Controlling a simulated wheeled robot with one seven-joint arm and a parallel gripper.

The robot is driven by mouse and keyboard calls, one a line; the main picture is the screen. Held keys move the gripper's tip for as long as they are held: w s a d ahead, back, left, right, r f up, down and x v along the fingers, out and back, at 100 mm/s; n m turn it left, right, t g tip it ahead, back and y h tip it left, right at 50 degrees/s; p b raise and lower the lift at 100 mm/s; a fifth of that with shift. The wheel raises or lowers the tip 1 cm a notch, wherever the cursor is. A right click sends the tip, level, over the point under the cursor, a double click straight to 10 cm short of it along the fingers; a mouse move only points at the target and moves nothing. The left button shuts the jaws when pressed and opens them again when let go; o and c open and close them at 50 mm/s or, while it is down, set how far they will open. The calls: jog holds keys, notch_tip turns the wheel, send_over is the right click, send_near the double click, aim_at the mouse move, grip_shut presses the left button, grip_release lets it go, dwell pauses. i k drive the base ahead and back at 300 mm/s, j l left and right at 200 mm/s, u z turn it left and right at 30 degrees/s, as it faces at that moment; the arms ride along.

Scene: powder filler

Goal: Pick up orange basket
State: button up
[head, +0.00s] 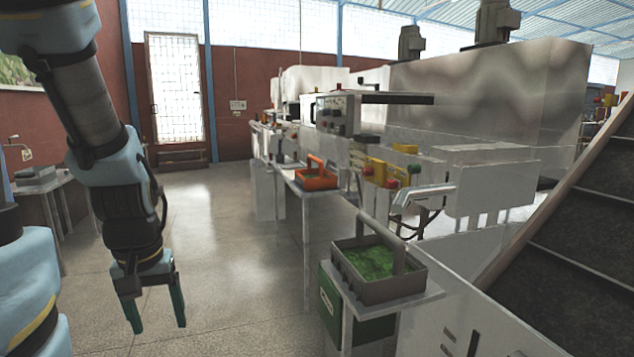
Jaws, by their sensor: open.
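A grey basket (390,290) with green contents stands on a nearer table at the lower right, above a green box (372,331). A staircase (590,240) rises at the right. The floor (225,230) left of the tables is clear. A side table (40,190) stands far left.

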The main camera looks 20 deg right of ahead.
aim_at(310, 180)
jog(key=z, duration=1.1)
jog(key=u, duration=0.4)
jog(key=i+u, duration=0.25)
jog(key=i, duration=0.5)
jog(key=i+l+u, duration=0.1)
jog(key=i+u, duration=0.2)
jog(key=i, duration=1.45)
jog(key=i+j+z, duration=0.15)
jog(key=i, duration=0.85)
jog(key=i+z, duration=0.4)
jog(key=i, duration=0.25)
jog(key=i+j+z, duration=0.25)
jog(key=i+z, duration=0.15)
jog(key=i, duration=0.2)
